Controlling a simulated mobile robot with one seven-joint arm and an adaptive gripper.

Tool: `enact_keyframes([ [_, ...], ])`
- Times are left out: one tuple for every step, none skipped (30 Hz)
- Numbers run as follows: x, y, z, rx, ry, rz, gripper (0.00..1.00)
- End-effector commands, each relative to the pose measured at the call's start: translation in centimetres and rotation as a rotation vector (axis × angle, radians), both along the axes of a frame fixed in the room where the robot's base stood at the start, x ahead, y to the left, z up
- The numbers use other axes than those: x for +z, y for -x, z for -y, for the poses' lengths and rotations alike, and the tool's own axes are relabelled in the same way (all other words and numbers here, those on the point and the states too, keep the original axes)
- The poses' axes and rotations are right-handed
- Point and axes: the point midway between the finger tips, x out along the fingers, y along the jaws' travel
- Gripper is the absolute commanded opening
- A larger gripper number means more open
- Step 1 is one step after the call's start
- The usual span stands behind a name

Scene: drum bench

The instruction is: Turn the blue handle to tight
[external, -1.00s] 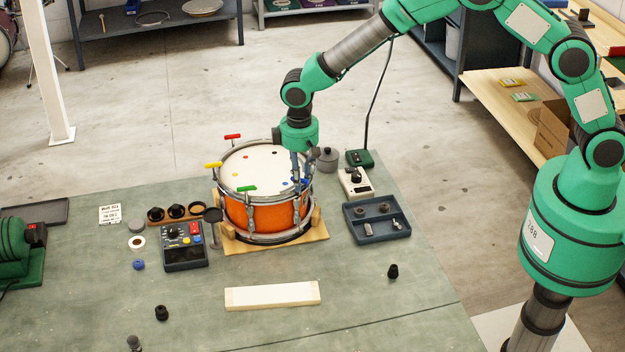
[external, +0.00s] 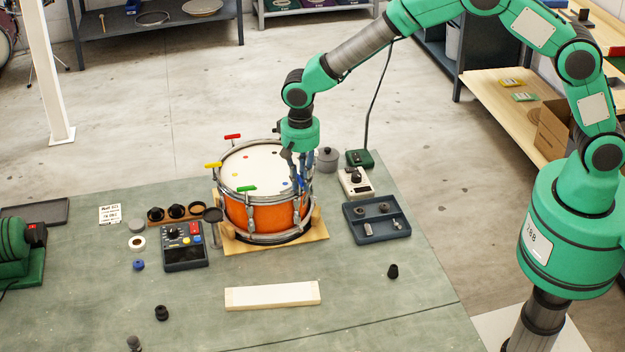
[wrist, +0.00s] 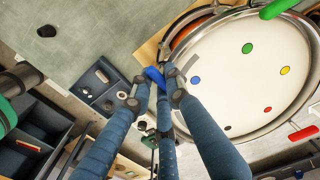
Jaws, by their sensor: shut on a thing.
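The orange drum (external: 262,214) stands on a wooden base, with coloured handles around its rim. The blue handle (wrist: 155,75) is at the drum's right side in the external view and lies between my fingertips in the wrist view. My gripper (external: 298,178) points down at the drum's right rim. In the wrist view my gripper (wrist: 158,88) is shut on the blue handle, with a finger on each side of it. The fingers hide part of the handle. I cannot read its tightness from these views.
Red (external: 232,136), yellow (external: 213,165) and green (external: 246,189) handles stand on the rim. A dark parts tray (external: 376,232) and a white meter (external: 355,182) are to the right. A control box (external: 184,250) is to the left. The front bench is mostly clear around a pale wooden bar (external: 272,296).

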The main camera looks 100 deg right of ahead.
Motion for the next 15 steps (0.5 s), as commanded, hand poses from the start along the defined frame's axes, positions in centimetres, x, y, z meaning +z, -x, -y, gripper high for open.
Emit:
enact_keyframes([
  [0.12, -0.11, 0.02, -0.022, 0.001, 0.003, 0.0],
  [0.12, -0.11, 0.02, -0.036, 0.001, 0.003, 0.0],
  [0.12, -0.11, 0.01, -0.052, 0.001, 0.003, 0.0],
  [0.12, -0.11, 0.01, -0.062, 0.001, 0.002, 0.0],
  [0.12, -0.1, 0.0, -0.07, 0.001, 0.002, 0.0],
  [0.12, -0.11, 0.0, -0.081, 0.001, 0.002, 0.0],
  [0.12, -0.11, 0.0, -0.088, 0.001, 0.002, 0.0],
  [0.13, -0.11, -0.01, -0.093, 0.001, 0.002, 0.0],
  [0.13, -0.11, -0.01, -0.097, 0.001, 0.002, 0.0],
  [0.13, -0.11, -0.01, -0.1, 0.001, 0.002, 0.0],
  [0.13, -0.11, -0.01, -0.102, 0.001, 0.002, 0.0],
  [0.13, -0.11, -0.01, -0.104, 0.001, 0.002, 0.0],
  [0.13, -0.11, -0.01, -0.105, 0.001, 0.002, 0.0],
  [0.14, -0.11, -0.01, -0.106, 0.001, 0.003, 0.0],
  [0.14, -0.11, -0.01, -0.106, 0.001, 0.003, 0.0],
])
